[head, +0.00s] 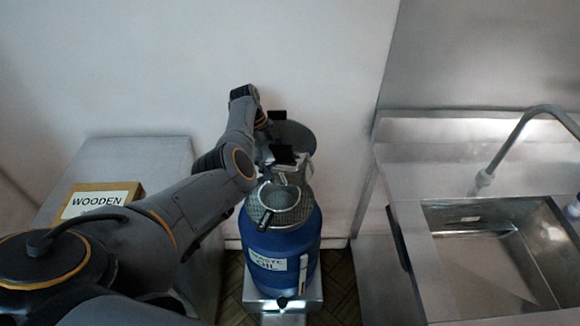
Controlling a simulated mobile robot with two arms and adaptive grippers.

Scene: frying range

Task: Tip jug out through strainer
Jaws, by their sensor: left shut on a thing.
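A mesh strainer (294,216) sits in the top of a blue drum (282,244) labelled as waste oil, below my left gripper. My left gripper (281,134) is above and behind the strainer. Its two black finger pads lie on either side of a round grey metal body, which I take to be the jug (297,136). The gripper is shut on it. The jug appears tilted, but its mouth and any liquid cannot be made out. Bright metal parts between jug and strainer overlap, so contact is unclear. My right gripper is not in view.
The drum stands on a low pale base (257,301) on the floor. At left, a grey cabinet (150,160) carries a box marked WOODEN (100,199). At right is a steel counter with a sink (490,262) and curved tap (515,135). The wall is close behind.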

